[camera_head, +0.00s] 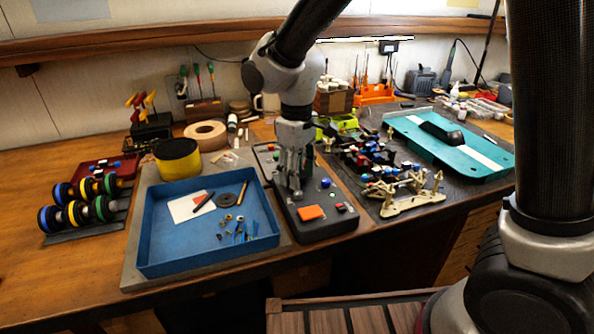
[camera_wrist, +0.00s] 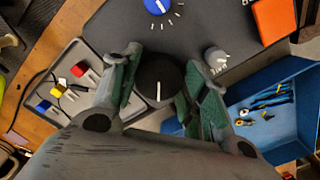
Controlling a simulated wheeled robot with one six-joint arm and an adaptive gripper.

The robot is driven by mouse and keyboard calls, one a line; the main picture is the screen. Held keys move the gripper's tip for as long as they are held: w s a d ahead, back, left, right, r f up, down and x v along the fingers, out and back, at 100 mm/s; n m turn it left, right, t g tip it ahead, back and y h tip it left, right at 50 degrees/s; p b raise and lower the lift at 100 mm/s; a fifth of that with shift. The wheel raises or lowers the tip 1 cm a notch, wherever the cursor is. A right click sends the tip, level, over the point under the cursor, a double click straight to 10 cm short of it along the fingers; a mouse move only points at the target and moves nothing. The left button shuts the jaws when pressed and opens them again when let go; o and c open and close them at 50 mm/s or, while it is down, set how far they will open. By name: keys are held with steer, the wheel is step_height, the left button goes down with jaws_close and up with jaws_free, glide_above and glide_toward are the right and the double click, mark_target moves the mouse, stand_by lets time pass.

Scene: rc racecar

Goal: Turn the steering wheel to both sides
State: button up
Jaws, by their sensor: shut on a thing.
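The dark control box (camera_head: 345,224) stands at the middle front of the bench, right of the blue tray. My gripper (camera_head: 294,190) points down onto it. In the wrist view, a round black knob (camera_wrist: 159,80) with a white line sits between my green-padded fingers (camera_wrist: 163,62); I take it as the steering wheel. My gripper is shut on it. The white line points roughly along the picture's vertical. A blue knob (camera_wrist: 157,5) with tick marks, a small grey knob (camera_wrist: 215,58) and an orange square (camera_wrist: 273,20) are also on the box. In the head view my fingers hide the black knob.
The blue tray (camera_head: 157,252) with small tools and parts is close on the left. Car chassis parts (camera_head: 410,192) lie right of the box, with a teal car body (camera_head: 470,160) beyond. Wheels (camera_head: 75,215) stand far left. Tool racks line the back.

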steer(key=shift+m, duration=0.6)
steer(key=o, duration=1)
step_height(320, 180, up, 12)
